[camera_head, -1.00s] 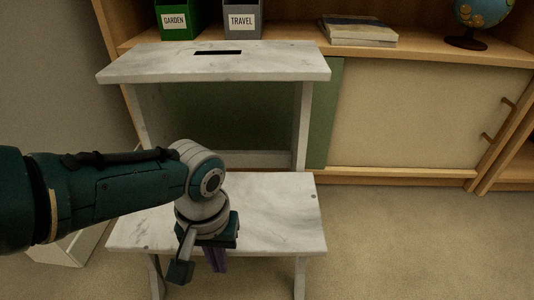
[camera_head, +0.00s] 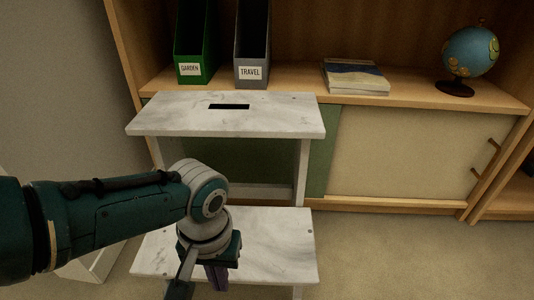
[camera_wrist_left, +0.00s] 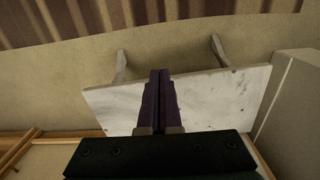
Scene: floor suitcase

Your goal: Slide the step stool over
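The step stool has a white marbled top (camera_head: 280,115) with a dark slot and a lower step (camera_head: 275,240) on pale legs. It stands upright on the floor in front of the cabinet. My left gripper (camera_head: 217,278) points down over the lower step in the head view, its wrist hiding part of that step. In the left wrist view, the two dark purple fingers (camera_wrist_left: 160,75) are pressed together with nothing visible between them. The lower step (camera_wrist_left: 215,95) lies behind them; contact cannot be told. My right gripper is in neither view.
A wooden cabinet (camera_head: 420,200) with a sliding door stands behind the stool. Its shelf holds a green file box (camera_head: 190,50), a grey file box (camera_head: 251,50), books (camera_head: 355,78) and a globe (camera_head: 470,52). Carpet (camera_head: 420,250) is clear at right. A wall is at left.

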